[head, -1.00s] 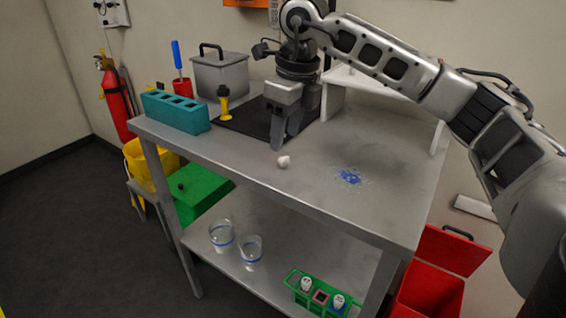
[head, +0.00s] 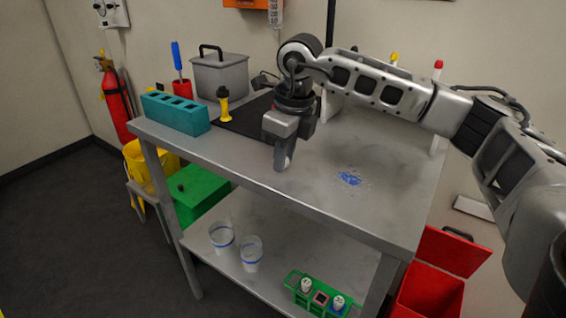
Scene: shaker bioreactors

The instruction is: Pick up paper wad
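The paper wad does not show in the head view now; the spot where it lay on the grey metal table (head: 235,162) is covered by my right gripper's fingers. My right gripper (head: 281,164) points straight down with its fingertips at or just above the tabletop, near the front edge. The fingers line up with the view, so I cannot tell whether they are open, shut or around the wad. My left gripper is not in view.
A blue stain (head: 349,179) lies on the table to the right. A teal rack (head: 176,114), a yellow-and-black tool (head: 225,105) and a grey lidded box (head: 220,76) stand to the left and back. An open red bin (head: 428,292) is below right.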

